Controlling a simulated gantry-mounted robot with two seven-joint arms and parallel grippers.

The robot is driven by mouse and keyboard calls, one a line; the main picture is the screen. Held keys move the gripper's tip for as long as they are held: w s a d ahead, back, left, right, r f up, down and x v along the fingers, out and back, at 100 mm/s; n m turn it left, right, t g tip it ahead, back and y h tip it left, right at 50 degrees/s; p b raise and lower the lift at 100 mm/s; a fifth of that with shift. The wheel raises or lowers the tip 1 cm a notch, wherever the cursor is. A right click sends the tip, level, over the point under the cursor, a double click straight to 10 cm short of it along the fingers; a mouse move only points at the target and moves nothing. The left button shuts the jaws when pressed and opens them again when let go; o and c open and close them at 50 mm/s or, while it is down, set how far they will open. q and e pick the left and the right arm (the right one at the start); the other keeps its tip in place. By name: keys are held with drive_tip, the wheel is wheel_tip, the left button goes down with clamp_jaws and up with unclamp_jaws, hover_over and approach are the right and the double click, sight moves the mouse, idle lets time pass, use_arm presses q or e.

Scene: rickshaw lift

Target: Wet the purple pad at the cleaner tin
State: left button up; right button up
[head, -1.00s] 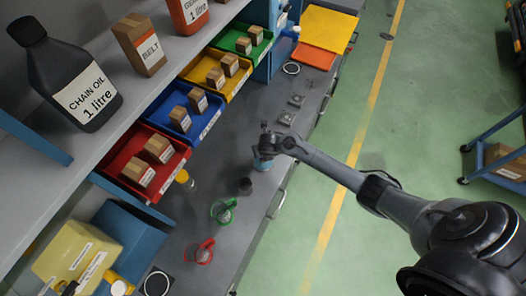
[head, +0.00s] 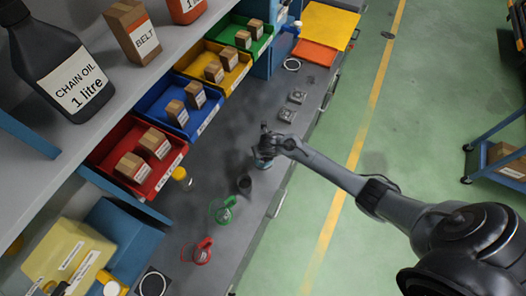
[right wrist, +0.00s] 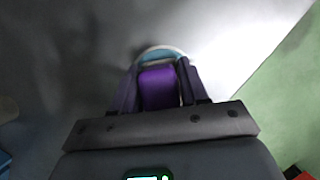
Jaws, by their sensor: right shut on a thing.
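My right gripper (head: 267,147) is over the grey bench in the head view. In the right wrist view it is shut on the purple pad (right wrist: 158,88), which sits between the two fingers. A light blue round thing with a pale rim (right wrist: 160,53), likely the cleaner tin, shows just beyond the pad. In the head view a bit of this blue tin (head: 263,163) shows under the gripper, mostly hidden by it. I cannot tell whether the pad touches the tin. My left gripper is not in view.
A dark cup (head: 244,184), a green-handled item (head: 224,212) and a red-handled item (head: 203,251) stand nearer on the bench (head: 232,130). A yellow-capped bottle (head: 181,177) stands by the red bin (head: 116,179). Two small metal plates lie farther along the bench.

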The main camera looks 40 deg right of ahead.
drive_tip(key=shift+f, duration=0.1)
idle(0.4)
drive_tip(key=shift+f+b, duration=0.4)
idle(0.8)
drive_tip(key=shift+f, duration=0.15)
idle(0.4)
wheel_tip(320, 180, up, 7)
drive_tip(key=p, duration=0.7)
idle(0.6)
